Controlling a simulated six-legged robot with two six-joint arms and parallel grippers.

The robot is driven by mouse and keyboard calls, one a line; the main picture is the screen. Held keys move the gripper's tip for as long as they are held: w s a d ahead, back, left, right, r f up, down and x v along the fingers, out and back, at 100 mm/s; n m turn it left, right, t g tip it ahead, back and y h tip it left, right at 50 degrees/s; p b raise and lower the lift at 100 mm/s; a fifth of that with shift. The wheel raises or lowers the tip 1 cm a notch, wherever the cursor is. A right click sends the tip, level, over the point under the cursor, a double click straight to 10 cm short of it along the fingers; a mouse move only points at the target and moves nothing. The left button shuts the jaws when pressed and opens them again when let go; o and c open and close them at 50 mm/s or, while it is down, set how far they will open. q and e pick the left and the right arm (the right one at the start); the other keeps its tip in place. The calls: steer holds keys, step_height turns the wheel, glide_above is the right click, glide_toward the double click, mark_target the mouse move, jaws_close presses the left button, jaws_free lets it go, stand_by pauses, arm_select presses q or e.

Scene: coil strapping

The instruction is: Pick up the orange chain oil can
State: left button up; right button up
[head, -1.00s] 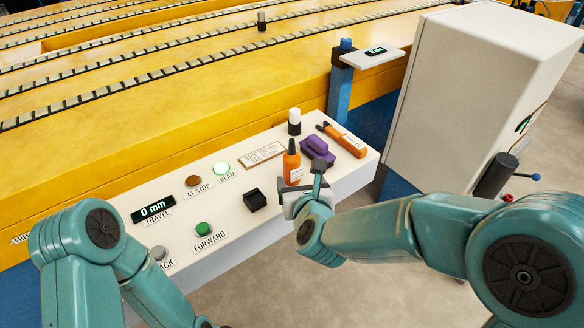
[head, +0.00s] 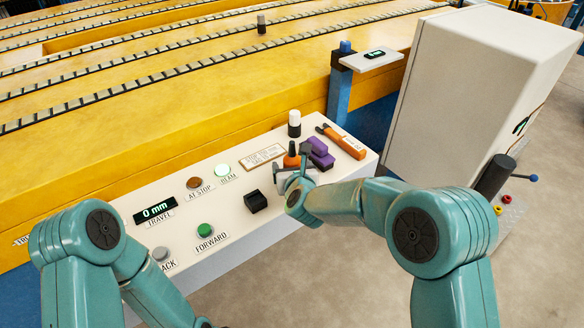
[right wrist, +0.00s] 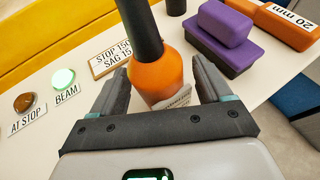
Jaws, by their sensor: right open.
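The orange chain oil can (head: 291,160) stands upright on the white control panel, with a black nozzle on top. In the head view my right gripper (head: 297,168) is in front of it and hides its lower part. In the right wrist view the orange can (right wrist: 157,75) is between the two open fingers of the right gripper (right wrist: 160,92). A gap shows on each side, wider at the right finger. A white label shows low on the can. My left arm is at the lower left of the head view; its gripper is out of view.
A black block (head: 255,201) and buttons lie to the left. A white cabinet (head: 455,95) stands at right.

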steer(key=c, duration=1.3)
